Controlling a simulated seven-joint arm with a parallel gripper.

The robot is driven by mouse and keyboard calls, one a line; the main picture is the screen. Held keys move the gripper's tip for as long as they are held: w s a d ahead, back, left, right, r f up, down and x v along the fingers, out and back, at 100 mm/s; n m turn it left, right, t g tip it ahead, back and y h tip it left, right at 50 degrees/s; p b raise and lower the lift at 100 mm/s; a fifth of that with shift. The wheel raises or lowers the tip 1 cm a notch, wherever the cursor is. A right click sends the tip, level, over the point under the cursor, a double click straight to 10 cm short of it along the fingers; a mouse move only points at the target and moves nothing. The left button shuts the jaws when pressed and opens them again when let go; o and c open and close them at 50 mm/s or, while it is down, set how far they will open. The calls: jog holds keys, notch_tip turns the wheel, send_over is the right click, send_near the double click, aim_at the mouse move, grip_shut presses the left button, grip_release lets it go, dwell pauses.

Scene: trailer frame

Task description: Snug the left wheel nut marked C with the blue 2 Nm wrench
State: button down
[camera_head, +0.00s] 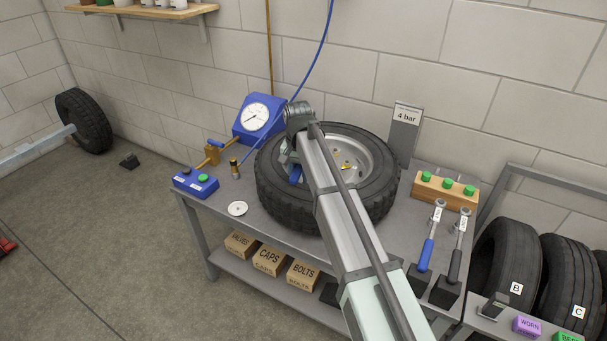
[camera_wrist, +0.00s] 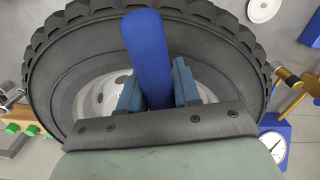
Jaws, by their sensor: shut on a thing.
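My gripper (camera_head: 291,165) is over the left part of a tyre on a wheel (camera_head: 275,205) lying flat on the bench. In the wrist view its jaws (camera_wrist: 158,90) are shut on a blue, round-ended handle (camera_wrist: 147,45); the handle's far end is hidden. Small yellow parts (camera_head: 346,167) show on the grey hub; my arm covers much of it. No mark C is readable on the wheel. A separate blue-handled wrench (camera_head: 427,253) and a dark-handled wrench (camera_head: 456,262), both tagged, stand in dark holders at the bench's right; I cannot read the tags.
A blue gauge (camera_head: 257,117) stands behind the wheel, and a "4 bar" sign (camera_head: 405,125) at back right. A wooden block with green caps (camera_head: 447,190) is at the right. A blue button box (camera_head: 195,182) and white disc (camera_head: 238,209) are left. Tyres marked B and C (camera_head: 572,280) stand far right.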

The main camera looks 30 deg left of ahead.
jog(key=shift+s+a+m, duration=0.2)
jog(key=shift+a+m, duration=0.2)
jog(key=shift+a, duration=0.3)
jog(key=shift+a, duration=0.1)
jog(key=shift+s+a+m, duration=0.15)
jog(key=shift+a+m, duration=0.55)
jog(key=shift+a, duration=0.55)
jog(key=shift+d+n, duration=0.5)
jog(key=shift+d, duration=0.55)
jog(key=shift+w+d+n, duration=0.2)
jog(key=shift+d+n, duration=0.2)
jog(key=shift+d, duration=0.15)
jog(key=shift+a, duration=0.15)
jog(key=shift+s+a+m, duration=0.15)
jog(key=shift+a+m, duration=0.75)
jog(key=shift+a, duration=0.5)
